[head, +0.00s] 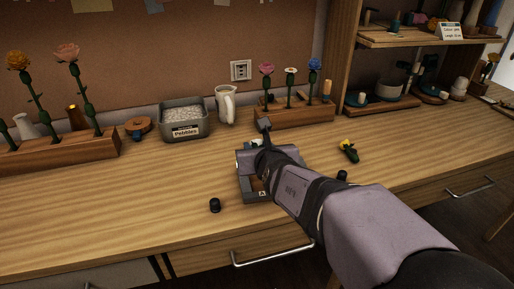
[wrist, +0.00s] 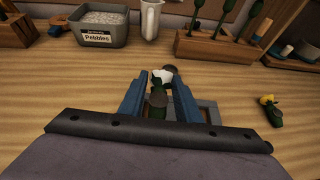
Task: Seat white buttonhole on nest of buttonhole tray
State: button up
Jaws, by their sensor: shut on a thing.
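The white buttonhole (wrist: 162,76) shows in the wrist view, with a white bloom and a dark green stem between my two blue fingers. My gripper (wrist: 160,90) is shut on it. The buttonhole tray (head: 246,187) is a small grey tray with brown wood inside, under my gripper and forearm in the head view. Its rim also shows in the wrist view (wrist: 211,110), behind my right finger. My fingers and arm hide most of the tray and its nests. I cannot tell whether the buttonhole touches the tray.
A yellow buttonhole (head: 348,150) lies on the table right of the tray. A small dark cylinder (head: 215,205) stands in front. Behind are a pebbles tin (head: 183,122), a white jug (head: 225,105) and a wooden flower block (head: 295,115).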

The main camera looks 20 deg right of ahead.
jog(key=shift+f, duration=0.15)
jog(key=b, duration=0.7)
send_over(257, 179)
notch_tip(257, 179, down, 6)
jog(key=shift+s+r, duration=0.1)
jog(key=shift+f+b, duration=0.7)
jog(key=shift+b, duration=0.3)
dwell(2.2)
jog(key=o, duration=1)
jog(key=shift+c, duration=1.1)
jog(key=shift+o, duration=0.5)
notch_tip(257, 179, up, 10)
jog(key=p, duration=0.9)
jog(key=shift+r, duration=0.1)
